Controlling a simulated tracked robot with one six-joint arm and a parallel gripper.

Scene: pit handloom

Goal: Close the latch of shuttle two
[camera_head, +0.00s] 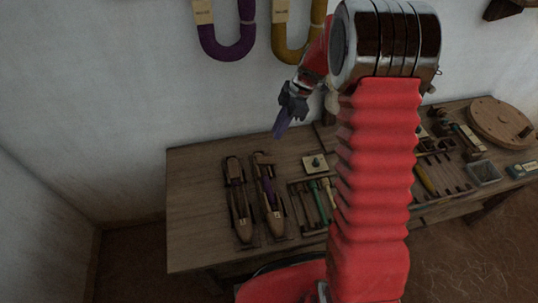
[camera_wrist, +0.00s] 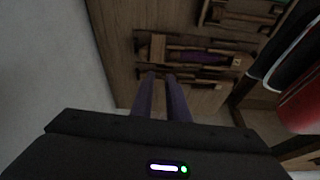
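Two wooden boat-shaped shuttles lie side by side on the bench, a left shuttle (camera_head: 239,205) and a right shuttle (camera_head: 271,208). The right one shows a purple strip along its middle. No number can be read, so I cannot tell which is shuttle two. In the wrist view a shuttle with purple inside (camera_wrist: 198,57) lies beyond my fingertips, and the other is partly behind them. The latches are too small and dark to judge. My gripper (camera_head: 280,130) is above the back of the bench, apart from the shuttles. In the wrist view its purple fingers (camera_wrist: 160,76) stand apart, with nothing between them.
The wooden bench (camera_head: 190,230) has bare room left of the shuttles. A tray of tools (camera_head: 318,205) and a small square plate with a knob (camera_head: 315,164) are to their right. A round wooden disc (camera_head: 500,122) is far right. Purple and yellow yarn hanks (camera_head: 232,50) hang on the wall.

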